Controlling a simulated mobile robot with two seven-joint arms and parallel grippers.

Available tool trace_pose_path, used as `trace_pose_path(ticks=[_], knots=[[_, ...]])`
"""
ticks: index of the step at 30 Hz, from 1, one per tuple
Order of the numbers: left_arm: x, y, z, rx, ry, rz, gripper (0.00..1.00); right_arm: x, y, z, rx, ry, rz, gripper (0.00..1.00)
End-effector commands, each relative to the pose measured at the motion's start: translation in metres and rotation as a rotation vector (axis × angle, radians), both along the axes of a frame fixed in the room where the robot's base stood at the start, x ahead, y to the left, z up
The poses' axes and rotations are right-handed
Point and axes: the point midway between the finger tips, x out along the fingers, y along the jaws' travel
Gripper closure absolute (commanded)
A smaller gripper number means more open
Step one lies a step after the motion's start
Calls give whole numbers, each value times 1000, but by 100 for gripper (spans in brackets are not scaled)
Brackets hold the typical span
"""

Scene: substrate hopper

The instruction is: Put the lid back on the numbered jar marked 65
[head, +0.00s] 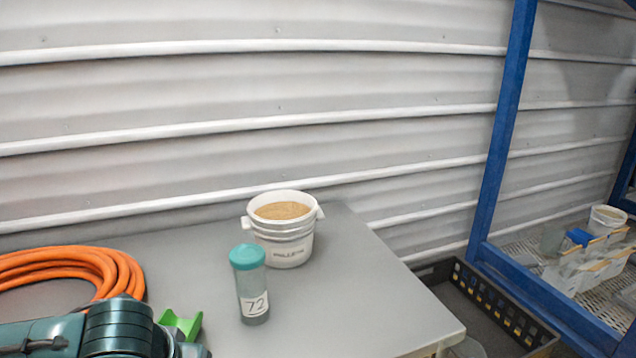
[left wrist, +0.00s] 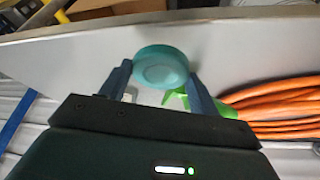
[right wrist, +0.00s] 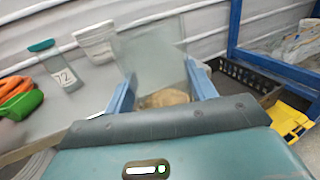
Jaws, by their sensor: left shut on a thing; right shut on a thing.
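In the left wrist view my left gripper (left wrist: 160,82) is shut on a round teal lid (left wrist: 161,67), held between its fingertips. In the right wrist view my right gripper (right wrist: 160,80) is shut on a clear jar (right wrist: 150,52) with tan contents low between the fingers. No number shows on this jar, and no lid is visible on it. Another jar, marked 72 (head: 252,290), stands upright on the table with a teal lid on; it also shows in the right wrist view (right wrist: 66,75). Neither gripper's fingers show in the head view.
The grey table (head: 360,300) holds a white bucket (head: 284,245) of tan pellets behind jar 72, an orange hose (head: 75,262) and a green object (head: 180,322) at left. A black crate (head: 490,300) and blue-framed rack (head: 497,130) stand right. The table's right part is clear.

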Motion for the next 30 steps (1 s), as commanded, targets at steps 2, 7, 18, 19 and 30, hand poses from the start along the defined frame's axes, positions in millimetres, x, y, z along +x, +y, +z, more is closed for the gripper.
trace_pose_path(ticks=[2, 7, 18, 19, 30], knots=[[0, 0, 0, 0, 0, 0, 60, -1, 0, 1, 1, -3, -2, 91], [0, 0, 0, 0, 0, 0, 60, 0, 0, 1, 1, -3, -1, 91], [0, 0, 0, 0, 0, 0, 60, 1, 6, 2, -1, -4, 30, 91], [0, 0, 0, 0, 0, 0, 60, 2, 10, 2, -1, -4, 46, 91], [0, 0, 0, 0, 0, 0, 60, 18, 96, 9, -5, -9, 467, 91]])
